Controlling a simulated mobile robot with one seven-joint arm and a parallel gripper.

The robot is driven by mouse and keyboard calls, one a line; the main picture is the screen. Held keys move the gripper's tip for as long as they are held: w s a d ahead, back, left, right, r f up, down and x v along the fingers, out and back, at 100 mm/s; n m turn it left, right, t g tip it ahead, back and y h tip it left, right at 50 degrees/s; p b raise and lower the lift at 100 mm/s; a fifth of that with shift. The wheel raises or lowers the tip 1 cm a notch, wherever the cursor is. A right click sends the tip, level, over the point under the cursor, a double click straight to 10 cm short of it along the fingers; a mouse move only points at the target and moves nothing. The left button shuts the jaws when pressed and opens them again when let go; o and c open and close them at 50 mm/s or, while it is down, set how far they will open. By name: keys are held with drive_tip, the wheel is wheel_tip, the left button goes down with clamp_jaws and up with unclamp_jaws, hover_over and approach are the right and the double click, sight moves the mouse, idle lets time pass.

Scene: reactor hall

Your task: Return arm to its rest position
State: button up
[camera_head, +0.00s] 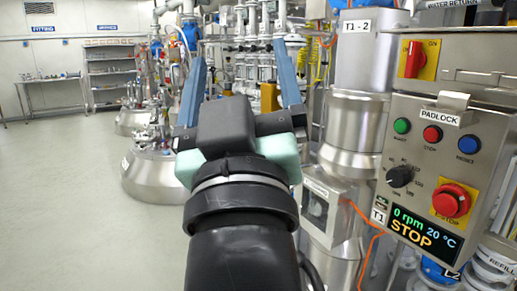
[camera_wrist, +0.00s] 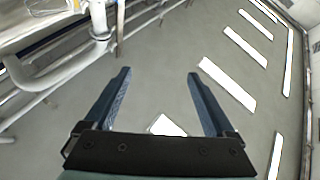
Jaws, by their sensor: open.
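My gripper (camera_head: 239,50) stands in the middle of the head view, its two blue fingers pointing up and away from the camera. The fingers are wide apart with nothing between them. In the wrist view my gripper (camera_wrist: 159,73) also shows open and empty, with a plain grey surface behind the fingertips. My arm rises from the bottom of the head view, left of the control panel (camera_head: 455,140). The gripper touches nothing that I can see.
The panel carries a red emergency stop button (camera_head: 451,201) and a display (camera_head: 425,233) reading "0 rpm 20 °C STOP". Steel vessels (camera_head: 152,178) and a T1-2 column (camera_head: 362,55) stand behind the gripper. Pipes (camera_wrist: 75,62) run at the wrist view's left. Open floor (camera_head: 70,200) lies left.

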drive_tip(key=s+d+r+m+t+h+p, duration=0.2)
drive_tip(key=s+r+m+t, duration=0.15)
drive_tip(key=s+r, duration=0.4)
wheel_tip(320, 180, up, 17)
drive_tip(key=p, duration=1.8)
drive_tip(key=shift+g, duration=0.35)
